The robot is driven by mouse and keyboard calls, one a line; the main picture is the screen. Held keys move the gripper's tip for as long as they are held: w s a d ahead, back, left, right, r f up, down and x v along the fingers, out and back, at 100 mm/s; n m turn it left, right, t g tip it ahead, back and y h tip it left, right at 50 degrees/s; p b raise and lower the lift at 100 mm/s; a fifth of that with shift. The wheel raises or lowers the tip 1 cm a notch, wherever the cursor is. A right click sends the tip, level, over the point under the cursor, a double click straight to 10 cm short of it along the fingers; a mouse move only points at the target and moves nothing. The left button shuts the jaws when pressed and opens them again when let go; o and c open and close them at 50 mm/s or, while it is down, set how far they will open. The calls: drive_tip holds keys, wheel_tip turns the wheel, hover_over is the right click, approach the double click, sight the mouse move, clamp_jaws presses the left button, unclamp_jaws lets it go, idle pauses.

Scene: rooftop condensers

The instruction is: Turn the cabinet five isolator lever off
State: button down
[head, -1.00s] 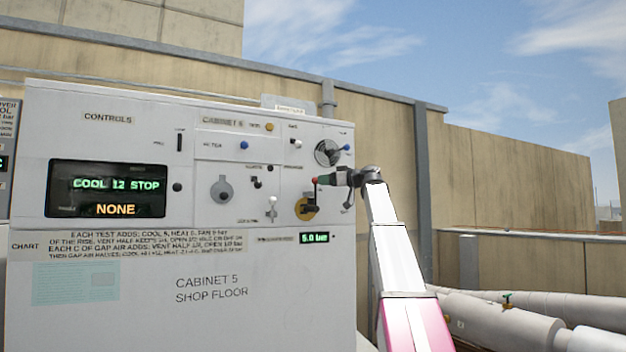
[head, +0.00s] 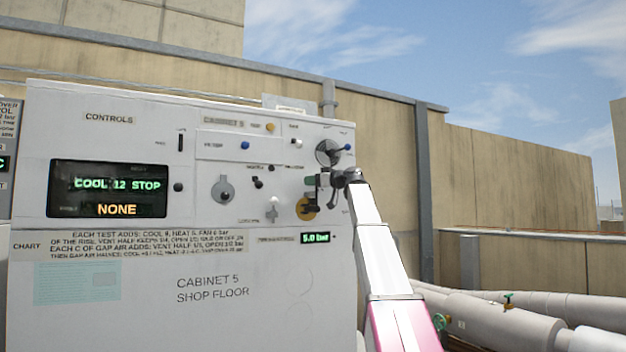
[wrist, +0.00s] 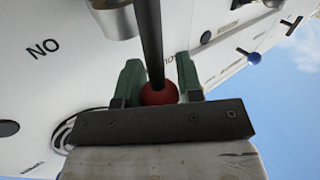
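The isolator lever has a dark shaft and a red knob (wrist: 160,94). In the wrist view the shaft runs up from the knob, and the knob lies between the two green fingers of my gripper (wrist: 159,80). The fingers stand apart on either side, with little space beside the knob; firm contact does not show. In the head view my gripper (head: 312,182) is in front of the panel, just above the yellow disc (head: 306,208), and hides the knob. The panel belongs to cabinet 5 (head: 270,290), whose display (head: 108,189) reads "COOL 12 STOP" and "NONE".
Lagged pipes (head: 510,325) run low at the right. Open air lies right of the cabinet.

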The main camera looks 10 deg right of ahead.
drive_tip(key=w+d+f+m+t+h, duration=0.1)
drive_tip(key=d+f+m+t+h, duration=0.2)
drive_tip(key=m, duration=0.9)
drive_tip(key=w+d+f+m+t+h, duration=0.2)
drive_tip(key=d+f+m+t, duration=0.5)
drive_tip(key=m, duration=0.5)
drive_tip(key=shift+w+d+m+t+h, duration=0.15)
drive_tip(key=shift+d+m+t+h, duration=0.5)
drive_tip(key=shift+t, duration=0.65)
drive_tip(key=shift+a+f, duration=0.1)
drive_tip(key=c, duration=0.8)
unclamp_jaws()
drive_tip(key=shift+h, duration=0.35)
